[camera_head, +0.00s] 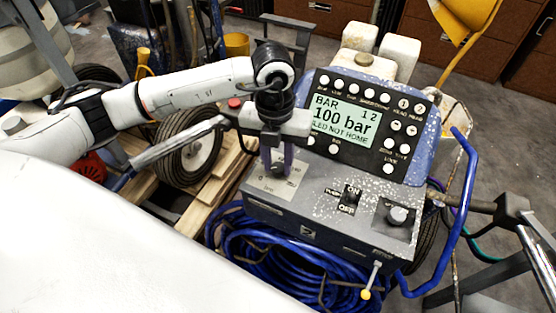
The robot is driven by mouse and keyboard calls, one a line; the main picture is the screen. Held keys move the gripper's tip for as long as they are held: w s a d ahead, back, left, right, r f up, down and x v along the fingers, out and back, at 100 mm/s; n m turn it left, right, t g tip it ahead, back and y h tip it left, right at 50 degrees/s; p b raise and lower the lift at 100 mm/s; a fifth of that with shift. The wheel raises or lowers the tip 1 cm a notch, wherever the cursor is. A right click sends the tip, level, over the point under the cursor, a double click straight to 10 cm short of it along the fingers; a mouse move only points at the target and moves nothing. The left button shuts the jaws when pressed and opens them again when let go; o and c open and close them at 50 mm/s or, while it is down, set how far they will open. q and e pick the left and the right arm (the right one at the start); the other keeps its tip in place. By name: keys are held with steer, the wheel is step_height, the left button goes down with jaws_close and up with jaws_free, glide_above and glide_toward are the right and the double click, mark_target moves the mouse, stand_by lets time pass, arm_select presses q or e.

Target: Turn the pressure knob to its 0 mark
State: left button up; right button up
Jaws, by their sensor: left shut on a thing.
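The striper's control box (330,215) has a grey, paint-speckled top. A pale dial plate (262,190) lies at its left end. My left gripper (277,172) points down over this plate, its fingers shut on what I take to be the pressure knob. The fingers hide nearly all of the knob, so its pointer and the mark it faces cannot be read. The display (342,122) above reads "BAR", "100 bar" and "LED NOT HOME", partly covered by my gripper. My right gripper is not in view.
An ON/OFF switch (351,195) and another round grey knob (397,215) sit to the right on the box. Blue hose (265,265) is coiled below. A blue handle bar (466,200) rises at the right. A wheel (190,147) stands behind my left arm.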

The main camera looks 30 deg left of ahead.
mark_target(276, 167)
arm_select(q)
steer(key=shift+r+n, duration=0.1)
steer(key=shift+n, duration=0.5)
steer(key=o, duration=1.1)
steer(key=shift+c, duration=0.2)
step_height(276, 167, up, 10)
steer(key=shift+a+r, duration=0.15)
steer(key=shift+s, duration=0.15)
